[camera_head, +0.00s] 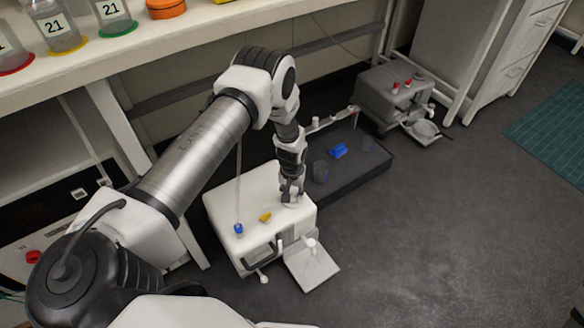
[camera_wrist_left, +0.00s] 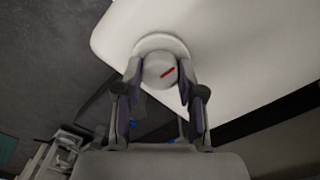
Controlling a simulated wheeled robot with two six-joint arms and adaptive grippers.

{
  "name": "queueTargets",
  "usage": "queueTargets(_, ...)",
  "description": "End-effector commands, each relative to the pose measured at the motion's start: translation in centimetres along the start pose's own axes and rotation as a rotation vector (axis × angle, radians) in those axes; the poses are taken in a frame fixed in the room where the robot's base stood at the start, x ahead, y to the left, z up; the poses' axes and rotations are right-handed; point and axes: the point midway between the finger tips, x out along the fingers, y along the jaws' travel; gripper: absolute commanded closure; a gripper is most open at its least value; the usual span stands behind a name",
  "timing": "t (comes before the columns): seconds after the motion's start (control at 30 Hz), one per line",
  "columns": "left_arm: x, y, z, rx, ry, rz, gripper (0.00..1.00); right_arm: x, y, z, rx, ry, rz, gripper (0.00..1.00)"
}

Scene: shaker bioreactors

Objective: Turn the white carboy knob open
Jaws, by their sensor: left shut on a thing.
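The white carboy (camera_head: 228,208) stands on the floor in the middle of the head view. Its white top fills the upper part of the left wrist view (camera_wrist_left: 235,60). My left gripper (camera_head: 291,192) points down at the carboy's top and is shut on the knob, as the left wrist view also shows (camera_wrist_left: 158,85). In the head view the gripper mostly hides the knob. My right gripper is not in view.
A blue cap (camera_head: 238,229) and a yellow piece (camera_head: 265,217) sit on the carboy's top. A dark tray (camera_head: 365,185) with a blue item (camera_head: 339,151) lies behind it. A grey device (camera_head: 378,95) with red knobs stands farther back.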

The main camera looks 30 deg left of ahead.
Motion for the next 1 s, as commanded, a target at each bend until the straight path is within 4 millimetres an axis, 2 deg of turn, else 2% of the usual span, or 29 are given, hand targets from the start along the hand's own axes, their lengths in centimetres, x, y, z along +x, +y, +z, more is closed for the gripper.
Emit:
queueTargets(0.53,0.07,-0.02,0.03,-0.033,0.0,0.0,0.96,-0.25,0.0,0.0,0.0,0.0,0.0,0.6)
queueTargets(0.57,0.07,-0.02,0.03,-0.033,0.0,0.0,0.58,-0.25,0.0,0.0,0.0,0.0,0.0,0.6)
queueTargets(0.6,0.07,-0.02,0.03,-0.032,0.0,0.0,0.44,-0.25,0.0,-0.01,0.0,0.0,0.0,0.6)
queueTargets(0.63,0.06,-0.02,0.02,-0.032,0.0,0.0,0.36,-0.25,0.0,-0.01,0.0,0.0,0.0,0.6)
queueTargets(1.0,-0.5,0.02,-0.07,-0.032,0.001,0.001,0.36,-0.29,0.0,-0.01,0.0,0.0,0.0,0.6)
